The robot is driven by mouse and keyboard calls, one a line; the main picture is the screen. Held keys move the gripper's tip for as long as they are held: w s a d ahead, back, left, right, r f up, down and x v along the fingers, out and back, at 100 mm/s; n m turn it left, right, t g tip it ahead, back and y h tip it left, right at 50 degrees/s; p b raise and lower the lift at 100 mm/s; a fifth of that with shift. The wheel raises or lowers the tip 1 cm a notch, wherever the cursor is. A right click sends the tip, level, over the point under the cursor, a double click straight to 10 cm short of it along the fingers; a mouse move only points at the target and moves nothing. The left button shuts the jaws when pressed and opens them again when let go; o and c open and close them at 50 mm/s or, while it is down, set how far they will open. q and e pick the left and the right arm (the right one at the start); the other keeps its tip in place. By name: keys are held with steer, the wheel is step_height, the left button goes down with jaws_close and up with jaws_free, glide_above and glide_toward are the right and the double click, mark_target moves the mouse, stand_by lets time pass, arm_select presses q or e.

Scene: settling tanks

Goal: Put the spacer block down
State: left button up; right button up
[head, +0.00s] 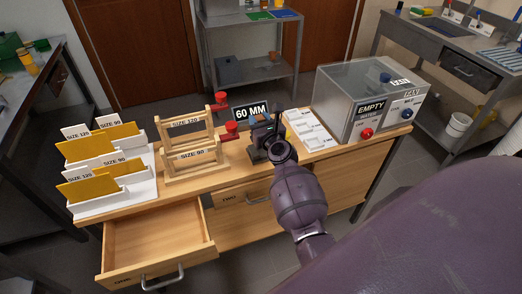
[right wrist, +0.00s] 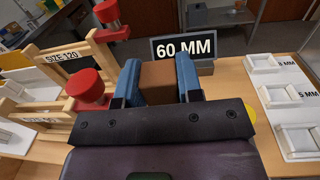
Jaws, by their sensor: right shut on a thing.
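My right gripper (head: 264,132) is over the middle of the wooden bench, in front of the 60 MM sign. In the right wrist view its two blue fingers are shut on a brown block (right wrist: 157,80), the spacer block, one finger on each side. The lower part of the block is hidden by the gripper body, so I cannot tell whether it touches the bench. In the head view the block is hidden by the gripper. My left gripper is not in view.
The 60 MM sign (head: 251,112) stands just behind. A white tray (head: 309,130) with square recesses lies to the right, beside a clear box (head: 347,94) marked EMPTY. Wooden racks (head: 192,160) and red clamps (right wrist: 88,86) stand left. A front drawer (head: 157,246) is open.

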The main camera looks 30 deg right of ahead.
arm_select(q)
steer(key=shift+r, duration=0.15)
arm_select(e)
steer(key=shift+w+d+f+m+h, duration=0.3)
steer(key=shift+d+f+m+h, duration=0.1)
steer(key=shift+d+h, duration=0.2)
step_height(320, 180, down, 4)
steer(key=b, duration=0.2)
steer(key=shift+f+b, duration=0.15)
steer(key=shift+b, duration=0.2)
steer(key=shift+f+b, duration=0.5)
step_height(320, 180, down, 5)
steer(key=b, duration=0.4)
steer(key=shift+r, duration=0.2)
steer(key=shift+c, duration=0.2)
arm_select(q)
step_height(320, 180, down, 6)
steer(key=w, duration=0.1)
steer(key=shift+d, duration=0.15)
arm_select(e)
steer(key=shift+r, duration=0.15)
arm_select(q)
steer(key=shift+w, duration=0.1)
arm_select(e)
steer(key=o, duration=1)
steer(key=shift+c, duration=0.2)
